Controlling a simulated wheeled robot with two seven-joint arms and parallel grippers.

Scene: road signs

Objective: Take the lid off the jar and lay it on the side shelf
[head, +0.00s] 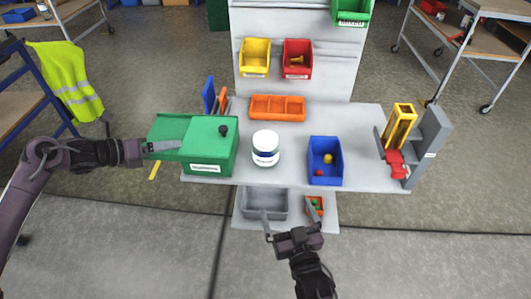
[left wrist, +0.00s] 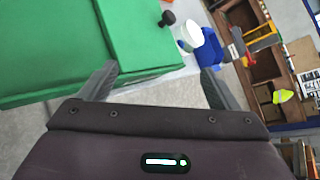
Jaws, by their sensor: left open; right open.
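A white jar (head: 265,150) with a dark blue band stands upright on the grey bench top, right of a green box. Its white lid (head: 265,136) is on top. The jar also shows small in the left wrist view (left wrist: 193,35), beyond the green box. My left gripper (head: 168,149) is open and empty at the left end of the green box, well left of the jar. My right gripper (head: 288,206) is open and empty in front of the bench, over the lower shelf. I cannot tell which surface is the side shelf.
The green box (head: 209,152) with a black knob stands between my left gripper and the jar. A blue bin (head: 326,176) is right of the jar, an orange tray (head: 277,107) behind it. A grey stand (head: 431,140) is at the right. A lower shelf (head: 247,222) holds a grey tray.

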